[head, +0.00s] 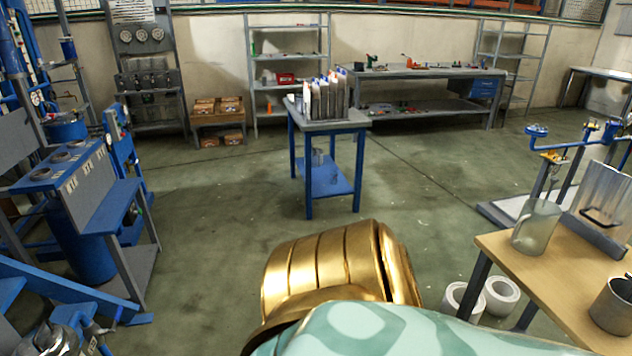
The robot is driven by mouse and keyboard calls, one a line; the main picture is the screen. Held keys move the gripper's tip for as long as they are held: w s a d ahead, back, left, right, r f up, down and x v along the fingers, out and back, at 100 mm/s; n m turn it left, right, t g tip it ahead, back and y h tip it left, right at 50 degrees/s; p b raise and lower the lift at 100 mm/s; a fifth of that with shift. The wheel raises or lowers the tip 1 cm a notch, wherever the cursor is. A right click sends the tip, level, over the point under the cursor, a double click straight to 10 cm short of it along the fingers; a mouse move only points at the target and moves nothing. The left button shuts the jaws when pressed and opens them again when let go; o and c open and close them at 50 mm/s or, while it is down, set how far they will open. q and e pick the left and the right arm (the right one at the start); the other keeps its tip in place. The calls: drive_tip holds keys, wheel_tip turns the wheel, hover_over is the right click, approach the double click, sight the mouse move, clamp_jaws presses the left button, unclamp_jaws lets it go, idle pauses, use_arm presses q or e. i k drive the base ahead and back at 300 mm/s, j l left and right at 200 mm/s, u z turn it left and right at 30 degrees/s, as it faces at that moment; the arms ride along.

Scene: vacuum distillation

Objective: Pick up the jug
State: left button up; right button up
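A translucent, pale grey-green jug (537,226) stands upright near the far left corner of the wooden-topped table (520,268) at the right of the head view. It looks empty, though its contents are hard to make out. Neither of my grippers shows in this view. A large gold and teal part, which looks like my own arm or body, fills the bottom middle and lies left of the table, apart from the jug.
A dark metal pot (612,305) stands on the wooden table's right side. A metal panel with a black handle (604,219) is beside the jug. White rolls (501,294) lie below. A blue table (327,125) stands mid-floor; blue equipment (75,190) is left. The floor between is clear.

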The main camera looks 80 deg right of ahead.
sight(537, 220)
drive_tip(key=z, duration=4.1)
